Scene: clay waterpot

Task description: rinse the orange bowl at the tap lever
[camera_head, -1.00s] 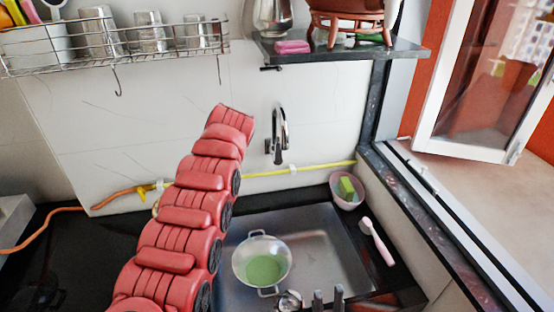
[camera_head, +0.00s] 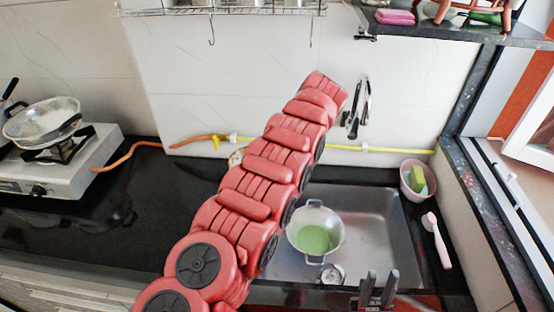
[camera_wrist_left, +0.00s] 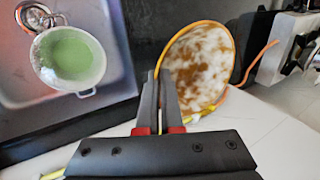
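The orange bowl (camera_wrist_left: 200,65), with an orange rim and a patchy brown and white inside, is tilted up on its edge in the left wrist view. My left gripper (camera_wrist_left: 159,90) is shut on its rim. In the head view my red left arm hides that gripper; a pale edge, likely the bowl (camera_head: 237,157), peeks out left of the arm. The tap (camera_head: 357,108) is on the wall just right of the arm's raised bend; its lever is not clearly distinct. My right gripper (camera_head: 380,277) is open and empty at the sink's front edge.
A two-handled strainer (camera_head: 316,232) with a green inside stands in the sink (camera_head: 375,215). A pink bowl with a sponge (camera_head: 417,180) and a brush (camera_head: 437,240) are to the right. A pan (camera_head: 42,122) sits on the stove (camera_head: 95,150). The counter (camera_head: 110,215) between is mostly clear.

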